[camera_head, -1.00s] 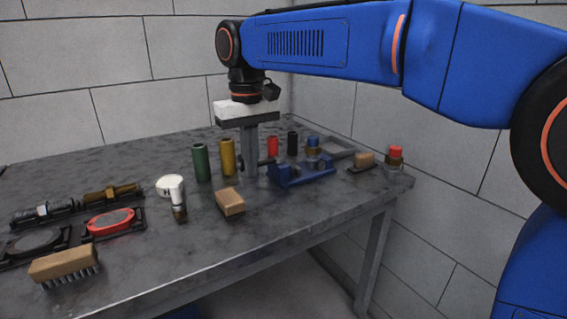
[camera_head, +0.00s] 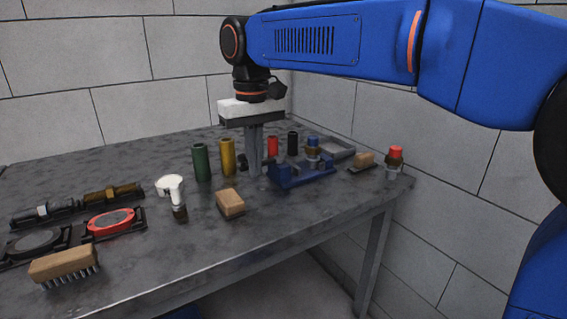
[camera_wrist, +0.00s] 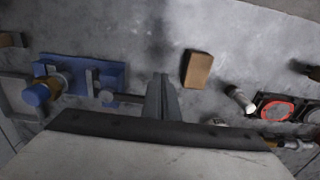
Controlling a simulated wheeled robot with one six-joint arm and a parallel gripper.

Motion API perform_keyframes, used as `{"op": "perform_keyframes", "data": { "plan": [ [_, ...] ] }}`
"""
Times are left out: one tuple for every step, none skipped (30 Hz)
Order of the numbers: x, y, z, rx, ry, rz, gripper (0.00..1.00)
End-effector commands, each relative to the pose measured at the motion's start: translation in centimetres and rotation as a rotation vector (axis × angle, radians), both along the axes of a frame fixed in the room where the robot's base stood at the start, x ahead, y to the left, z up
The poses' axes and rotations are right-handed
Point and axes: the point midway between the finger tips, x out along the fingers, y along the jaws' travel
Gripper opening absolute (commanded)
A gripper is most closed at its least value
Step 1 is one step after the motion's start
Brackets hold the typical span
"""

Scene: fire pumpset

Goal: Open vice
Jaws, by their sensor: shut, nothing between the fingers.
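The blue vice (camera_head: 302,173) sits on the table toward its right end. A brass-and-blue cylindrical piece (camera_head: 313,152) stands at it. In the wrist view the vice (camera_wrist: 85,75) lies left of my fingers, with a grey screw rod (camera_wrist: 128,98) reaching from it toward them. My gripper (camera_head: 256,172) points straight down just left of the vice, fingers shut and empty. In the wrist view its fingers (camera_wrist: 162,95) are at the rod's end; I cannot tell whether they touch. A dark knob (camera_head: 243,162) shows just left of the fingers, and the fingers hide part of the rod.
Green (camera_head: 201,162) and yellow (camera_head: 227,157) cylinders stand left of my gripper, with red (camera_head: 272,146) and black (camera_head: 292,143) ones behind. A wooden block (camera_head: 230,204) lies in front. A grey tray (camera_head: 336,150) is behind the vice. A brush (camera_head: 63,264) lies front left.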

Motion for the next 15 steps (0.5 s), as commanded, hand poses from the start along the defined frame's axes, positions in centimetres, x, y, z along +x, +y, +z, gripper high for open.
{"op": "perform_keyframes", "data": {
  "plan": [
    [0.0, 0.0, 0.3, 0.001, -0.001, 0.0, 0.0],
    [0.0, 0.0, 0.5, 0.001, -0.002, 0.0, 0.0],
    [0.0, 0.0, 0.8, 0.001, -0.002, 0.0, 0.0],
    [0.0, 0.0, 1.0, 0.001, -0.002, 0.0, 0.0],
    [0.0, 0.0, 1.2, 0.001, -0.001, 0.0, 0.0],
    [0.0, 0.0, 1.4, 0.001, -0.001, 0.0, 0.0],
    [0.0, 0.0, 1.6, 0.001, -0.001, 0.0, 0.0],
    [0.0, 0.0, 1.8, 0.001, -0.001, 0.0, 0.0],
    [0.0, 0.0, 2.1, 0.001, -0.002, 0.0, 0.0],
    [0.1, 0.0, 2.3, 0.001, -0.002, 0.0, 0.0],
    [0.0, 0.0, 2.5, 0.001, -0.001, 0.0, 0.0],
    [0.0, 0.0, 2.7, 0.001, -0.001, 0.0, 0.0],
    [0.0, 0.0, 2.9, 0.0, 0.0, 0.0, 0.0],
    [0.0, 0.0, 3.1, 0.0, 0.0, 0.0, 0.0],
    [0.0, 0.0, 3.4, 0.001, -0.001, 0.0, 0.0]
  ]
}}
